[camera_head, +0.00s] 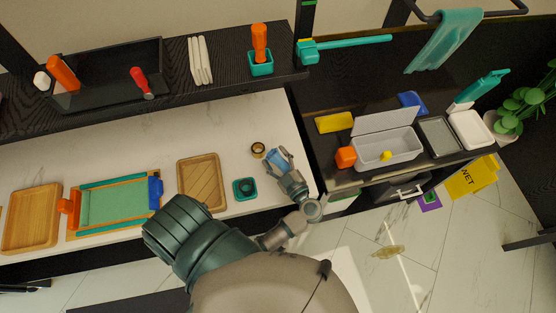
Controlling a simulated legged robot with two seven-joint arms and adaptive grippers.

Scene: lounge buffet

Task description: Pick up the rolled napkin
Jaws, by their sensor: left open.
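A small blue piece (273,156), which looks like the rolled napkin, lies on the white counter at its right part. My left gripper (279,157) is open right at it, with its fingers around or just above the blue piece. The fingers hide part of it, and I cannot tell whether they touch it. A dark ring with a tan centre (258,150) lies just left of the fingers. My right gripper is not in view.
A teal square holder (245,188) and a wooden board (202,183) are left of the gripper. A black shelf (225,78) runs behind the counter. A grey bin (388,152) and an orange block (346,157) stand on the dark surface to the right.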

